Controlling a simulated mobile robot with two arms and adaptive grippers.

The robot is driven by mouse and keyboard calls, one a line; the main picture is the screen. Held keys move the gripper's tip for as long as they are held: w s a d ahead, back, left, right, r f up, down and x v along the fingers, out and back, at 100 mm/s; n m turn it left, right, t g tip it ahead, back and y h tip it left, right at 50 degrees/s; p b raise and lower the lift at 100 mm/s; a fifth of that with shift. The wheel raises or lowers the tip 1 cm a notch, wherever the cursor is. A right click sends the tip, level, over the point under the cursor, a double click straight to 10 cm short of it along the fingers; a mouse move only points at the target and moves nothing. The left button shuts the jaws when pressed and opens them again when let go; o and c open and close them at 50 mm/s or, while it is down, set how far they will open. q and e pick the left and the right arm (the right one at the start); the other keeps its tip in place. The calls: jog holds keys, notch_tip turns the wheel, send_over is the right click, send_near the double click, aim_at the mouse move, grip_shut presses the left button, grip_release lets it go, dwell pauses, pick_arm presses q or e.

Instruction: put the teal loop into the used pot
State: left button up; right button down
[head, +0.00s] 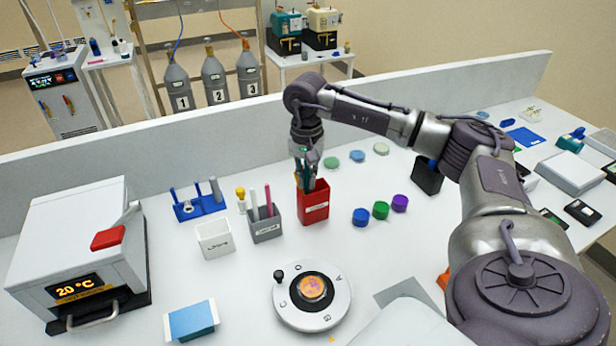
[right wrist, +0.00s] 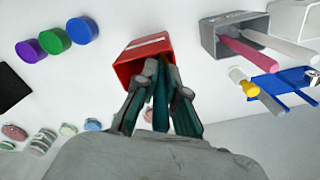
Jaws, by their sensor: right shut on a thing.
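My right gripper (head: 306,168) is over the mouth of a red pot (head: 314,207) with a white label too small to read. In the right wrist view its fingers (right wrist: 160,72) are shut on the teal loop (right wrist: 160,110), a thin teal stick between them. The loop points down towards the red pot (right wrist: 128,70); its lower end is hidden, so I cannot tell how deep it reaches. A grey pot (head: 264,230) with white and pink sticks and a white pot (head: 213,240) stand to the left, their labels also unreadable. My left gripper is not in view.
A blue rack (head: 200,208) stands behind the white pot. Blue, green and purple caps (head: 380,210) lie right of the red pot, with pale dishes (head: 357,156) behind. A round device (head: 312,310) stands in front, and a white oven (head: 75,250) is at left.

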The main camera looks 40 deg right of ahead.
jog(key=shift+a+f+b, duration=0.2)
jog(key=shift+f+b, duration=0.2)
jog(key=shift+f, duration=0.15)
dwell(0.4)
jog(key=c, duration=1.3)
grip_release()
jog(key=shift+o, duration=0.6)
jog(key=shift+w, duration=0.2)
jog(key=shift+d+r+p, duration=0.1)
jog(key=shift+r+p, duration=0.45)
jog(key=shift+r, duration=0.15)
jog(key=shift+r+p, duration=2.6)
jog(key=shift+r, duration=1.3)
